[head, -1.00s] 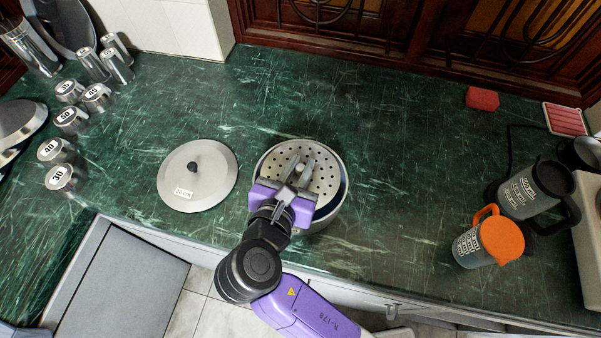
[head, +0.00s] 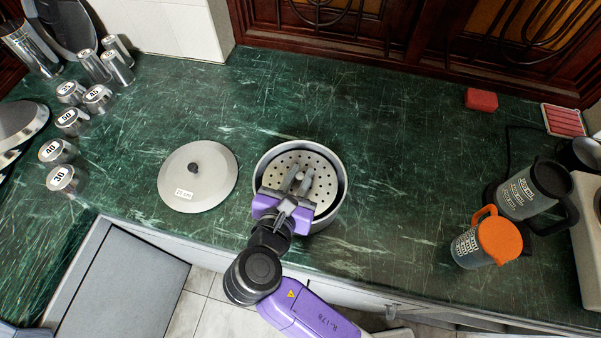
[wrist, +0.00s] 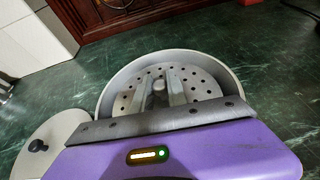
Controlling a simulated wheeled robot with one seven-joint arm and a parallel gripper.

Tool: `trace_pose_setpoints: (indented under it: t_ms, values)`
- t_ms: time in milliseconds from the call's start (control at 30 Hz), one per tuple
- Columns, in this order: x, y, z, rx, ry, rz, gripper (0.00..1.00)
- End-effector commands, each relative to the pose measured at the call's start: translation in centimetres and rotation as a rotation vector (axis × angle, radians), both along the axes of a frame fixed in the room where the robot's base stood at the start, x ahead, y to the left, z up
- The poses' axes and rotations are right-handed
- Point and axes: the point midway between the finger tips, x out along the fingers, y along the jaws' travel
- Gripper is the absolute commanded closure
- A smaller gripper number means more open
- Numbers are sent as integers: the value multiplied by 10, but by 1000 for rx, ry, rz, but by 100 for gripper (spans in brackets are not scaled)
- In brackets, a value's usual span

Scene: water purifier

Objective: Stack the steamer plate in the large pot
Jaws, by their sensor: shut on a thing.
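The large pot (head: 342,192) stands on the green counter near its front edge, and its grey rim (wrist: 163,56) also shows in the wrist view. The perforated steamer plate (head: 318,167) lies within the pot's rim, seen from above; how deep it sits and whether it touches the pot's wall all round, I cannot tell. My gripper (head: 297,180) is over the plate's middle, shut on a knob (wrist: 158,87) at the plate's centre. The gripper body hides the near part of the plate and pot.
A grey lid (head: 213,178) with a black knob lies left of the pot. Several labelled metal canisters (head: 65,178) stand farther left. A jug with an orange lid (head: 499,240) and a grey jug (head: 535,190) stand at the right. The counter right of the pot is clear.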

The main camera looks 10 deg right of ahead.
Motion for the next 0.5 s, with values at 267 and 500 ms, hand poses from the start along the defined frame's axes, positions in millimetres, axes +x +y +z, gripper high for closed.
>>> trace_pose_setpoints:
  t_ms: [267, 500]
  values:
    - [-4, -2, -17, -6, 25, 2, 60]
    - [-4, -2, -17, -6, 26, 1, 60]
